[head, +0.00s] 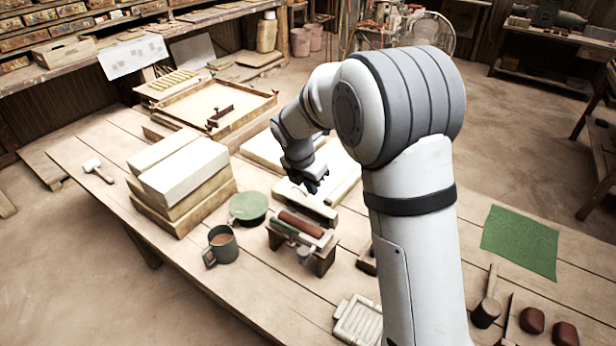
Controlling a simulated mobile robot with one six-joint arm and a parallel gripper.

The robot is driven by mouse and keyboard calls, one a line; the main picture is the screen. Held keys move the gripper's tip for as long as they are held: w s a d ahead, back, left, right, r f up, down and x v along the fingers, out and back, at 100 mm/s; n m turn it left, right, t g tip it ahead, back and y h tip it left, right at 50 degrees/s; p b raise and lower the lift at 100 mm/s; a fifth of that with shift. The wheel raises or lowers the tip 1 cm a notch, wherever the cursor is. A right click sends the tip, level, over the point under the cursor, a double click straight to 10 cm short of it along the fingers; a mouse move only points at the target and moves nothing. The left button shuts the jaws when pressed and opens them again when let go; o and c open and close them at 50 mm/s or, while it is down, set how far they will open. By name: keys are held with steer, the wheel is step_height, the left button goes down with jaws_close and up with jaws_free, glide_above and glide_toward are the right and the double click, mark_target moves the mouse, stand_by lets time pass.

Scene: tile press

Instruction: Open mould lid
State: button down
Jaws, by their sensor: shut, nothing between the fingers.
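My gripper (315,186) is dark and points down over the middle of the table. It is shut and looks empty. Just below it is a narrow pale wooden piece (304,204) with a dark slot or bar; I cannot tell whether the fingertips touch it. Pale flat boards (268,150) lie behind the gripper, partly hidden by my arm; they may belong to the mould, but I cannot tell which part is its lid. A shallow wooden frame (178,103) with a pale bed and a dark red handled bar (220,115) sits farther back.
On the wooden table (125,145) stand stacked pale blocks (185,178), a green-topped bowl (248,207), a mug (221,245) and a small rack with rollers (302,237). My arm hides the table's middle right.

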mark_target(327, 199)
steer(key=p+x, duration=0.1)
steer(key=x, duration=0.4)
steer(key=shift+w+d+f, duration=0.1)
steer(key=shift+d+f, duration=0.05)
steer(key=shift+f, duration=0.1)
steer(key=shift+w+d+f+p, duration=0.45)
steer(key=shift+w+d, duration=0.25)
steer(key=shift+w, duration=0.1)
steer(key=shift+w+d+f, duration=0.3)
steer(key=shift+f, duration=0.1)
steer(key=shift+w+d+f+p, duration=0.15)
steer(key=shift+w+d+f, duration=0.15)
steer(key=shift+w, duration=0.3)
steer(key=shift+w+d+f+p, duration=0.15)
steer(key=shift+w+d+f, duration=0.05)
steer(key=shift+w+d, duration=0.3)
steer(key=shift+a, duration=0.1)
steer(key=shift+r, duration=0.15)
